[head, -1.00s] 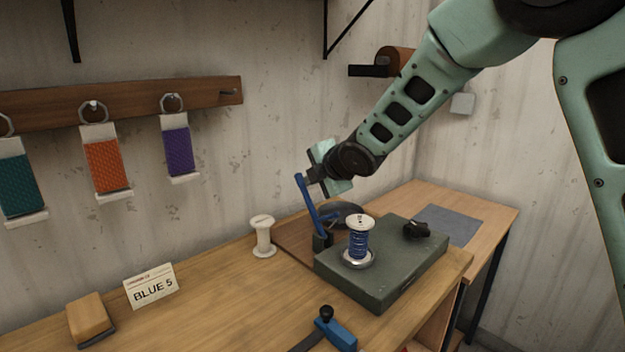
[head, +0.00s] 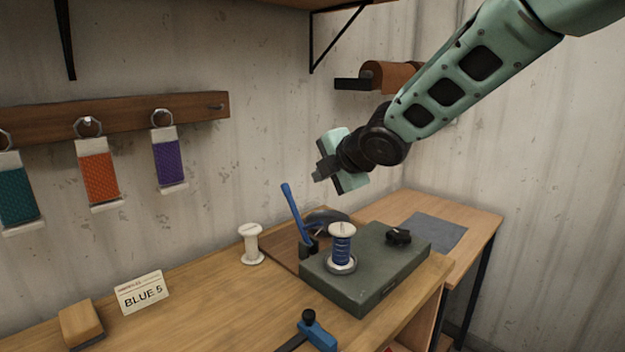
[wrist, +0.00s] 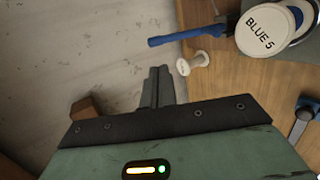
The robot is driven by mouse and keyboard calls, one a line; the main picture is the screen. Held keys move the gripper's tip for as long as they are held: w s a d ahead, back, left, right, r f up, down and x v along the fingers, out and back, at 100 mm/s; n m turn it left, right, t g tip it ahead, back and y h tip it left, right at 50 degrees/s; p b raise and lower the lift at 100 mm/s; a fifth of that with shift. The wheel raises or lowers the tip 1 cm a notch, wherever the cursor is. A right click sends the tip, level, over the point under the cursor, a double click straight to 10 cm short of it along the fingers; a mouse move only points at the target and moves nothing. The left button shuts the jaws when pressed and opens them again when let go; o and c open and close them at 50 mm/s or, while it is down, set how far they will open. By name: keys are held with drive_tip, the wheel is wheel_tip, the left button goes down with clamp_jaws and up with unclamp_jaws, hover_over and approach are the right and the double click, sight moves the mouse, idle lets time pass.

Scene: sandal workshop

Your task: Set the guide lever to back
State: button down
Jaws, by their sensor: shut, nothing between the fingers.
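The guide lever, a blue bar (head: 294,212), stands at the left end of the grey-green machine block (head: 345,291). It is tilted, its top leaning left toward the wall. In the wrist view the lever (wrist: 185,36) lies near the top, beyond my fingertips. My gripper (head: 320,171) is in the air above and to the right of the lever's top, apart from it. Its fingers (wrist: 158,75) are together with nothing between them. Any marks for the lever's positions cannot be made out.
A blue-thread spool (head: 342,245) and a black knob (head: 398,236) are on the block. In the wrist view the spool's white top (wrist: 262,32) reads BLUE 5. A white spool (head: 251,244) stands left of the lever.

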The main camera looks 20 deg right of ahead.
drive_tip(key=shift+v, duration=0.95)
